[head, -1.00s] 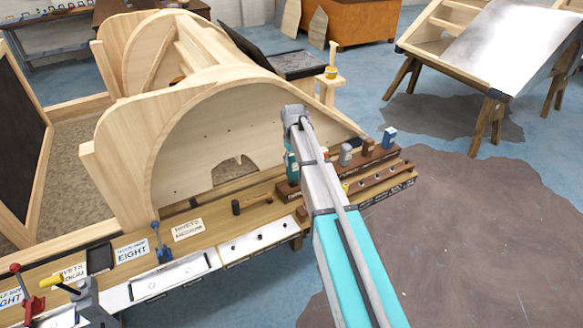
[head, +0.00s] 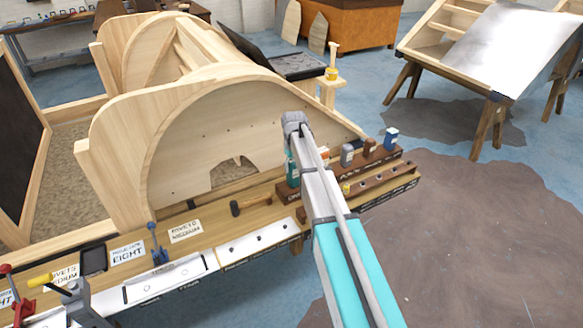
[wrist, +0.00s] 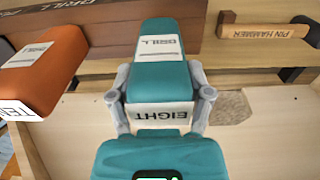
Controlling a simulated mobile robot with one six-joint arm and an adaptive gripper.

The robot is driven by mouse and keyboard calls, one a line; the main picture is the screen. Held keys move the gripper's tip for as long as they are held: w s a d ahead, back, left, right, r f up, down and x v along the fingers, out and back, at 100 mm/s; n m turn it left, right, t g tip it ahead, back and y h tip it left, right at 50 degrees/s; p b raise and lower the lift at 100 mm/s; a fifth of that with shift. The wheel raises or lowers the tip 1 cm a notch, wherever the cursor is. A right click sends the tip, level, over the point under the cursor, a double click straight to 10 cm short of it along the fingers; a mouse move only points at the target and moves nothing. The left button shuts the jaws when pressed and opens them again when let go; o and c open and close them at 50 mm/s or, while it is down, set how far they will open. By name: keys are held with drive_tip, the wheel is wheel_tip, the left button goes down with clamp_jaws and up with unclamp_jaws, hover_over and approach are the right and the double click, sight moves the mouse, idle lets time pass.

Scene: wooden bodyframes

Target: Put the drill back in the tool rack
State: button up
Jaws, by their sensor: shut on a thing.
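The teal drill (wrist: 156,60) with white DRILL and EIGHT labels fills the middle of the wrist view. My gripper (wrist: 160,103) is shut on it, one grey finger on each side. In the head view a little of the drill (head: 292,171) shows left of my arm, which hides the rest. The dark brown tool rack (head: 376,165) lies at the right end of the bench. In the wrist view the rack (wrist: 60,22) carries a DRILL label on its edge. The drill's far end overlaps the rack's edge in that view; I cannot tell whether they touch.
An orange tool (wrist: 45,72) stands left of the drill in the wrist view. Several tools, including a blue one (head: 391,139), stand along the rack. A pin hammer (head: 251,205) lies on the bench, left of the rack. A curved wooden frame (head: 200,150) rises behind.

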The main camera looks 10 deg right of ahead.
drive_tip(key=shift+f+b, duration=0.3)
drive_tip(key=o, duration=1.3)
drive_tip(key=shift+o, duration=0.2)
drive_tip(key=shift+r, duration=0.2)
wheel_tip(320, 180, up, 12)
drive_tip(key=p, duration=1.2)
drive_tip(key=shift+r+p, duration=0.15)
drive_tip(key=shift+p, duration=0.15)
drive_tip(key=shift+s, duration=0.3)
drive_tip(key=s+m, duration=0.3)
drive_tip(key=s, duration=2.5)
drive_tip(key=shift+a+m, duration=0.3)
drive_tip(key=shift+a, duration=0.05)
